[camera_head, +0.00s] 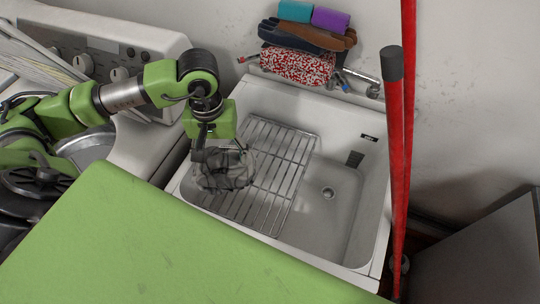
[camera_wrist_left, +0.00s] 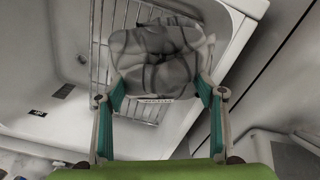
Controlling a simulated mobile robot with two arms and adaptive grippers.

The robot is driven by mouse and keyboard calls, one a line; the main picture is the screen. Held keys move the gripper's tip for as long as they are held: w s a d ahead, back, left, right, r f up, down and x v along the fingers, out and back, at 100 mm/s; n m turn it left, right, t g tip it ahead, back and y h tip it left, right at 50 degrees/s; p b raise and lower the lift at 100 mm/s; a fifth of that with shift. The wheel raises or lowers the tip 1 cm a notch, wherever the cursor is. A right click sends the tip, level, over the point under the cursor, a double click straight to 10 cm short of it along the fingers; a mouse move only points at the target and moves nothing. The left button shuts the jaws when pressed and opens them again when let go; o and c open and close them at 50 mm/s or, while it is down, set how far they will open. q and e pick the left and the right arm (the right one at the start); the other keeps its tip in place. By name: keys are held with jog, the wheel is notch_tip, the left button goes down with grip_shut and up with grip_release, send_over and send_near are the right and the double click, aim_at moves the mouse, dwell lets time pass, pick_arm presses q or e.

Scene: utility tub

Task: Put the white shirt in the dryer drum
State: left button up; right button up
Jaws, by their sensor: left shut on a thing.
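The shirt (camera_head: 226,178) is a crumpled, greyish-white bundle with dark streaks, above the wire rack on the left side of the tub. My left gripper (camera_head: 221,157) is right over it and shut on it. In the left wrist view the shirt (camera_wrist_left: 158,52) fills the space between the fingertips of my left gripper (camera_wrist_left: 162,84), with the rack behind it. The head view does not show clearly whether the shirt touches the rack. I cannot make out the dryer drum for certain. My right gripper is not in view.
The white tub (camera_head: 343,205) has a wire rack (camera_head: 276,165) over its left part; its right part is empty. A knobbed machine (camera_head: 115,45) stands at the left. Red poles (camera_head: 397,150) stand at the tub's right edge. Gloves (camera_head: 305,38) and a patterned cloth (camera_head: 297,66) lie behind.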

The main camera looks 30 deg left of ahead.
pick_arm(q)
jog(key=w+d+f, duration=0.1)
jog(key=w, duration=0.1)
jog(key=w+d+f, duration=0.1)
jog(key=w, duration=0.1)
jog(key=w+d+f, duration=0.1)
jog(key=w, duration=0.1)
jog(key=shift+w, duration=0.15)
jog(key=w+f+b, duration=0.1)
jog(key=w+f, duration=0.1)
jog(key=f, duration=0.1)
jog(key=w+d+f+b, duration=0.1)
jog(key=w+f+b, duration=0.1)
jog(key=f, duration=0.1)
jog(key=w+d+f+b, duration=0.1)
jog(key=w+f+b, duration=0.1)
jog(key=f, duration=0.1)
jog(key=shift+w+d+f, duration=0.1)
jog(key=shift+d+f, duration=0.05)
jog(key=shift+d, duration=0.05)
jog(key=shift+w+a+f+b, duration=0.1)
jog(key=shift+f+b, duration=0.2)
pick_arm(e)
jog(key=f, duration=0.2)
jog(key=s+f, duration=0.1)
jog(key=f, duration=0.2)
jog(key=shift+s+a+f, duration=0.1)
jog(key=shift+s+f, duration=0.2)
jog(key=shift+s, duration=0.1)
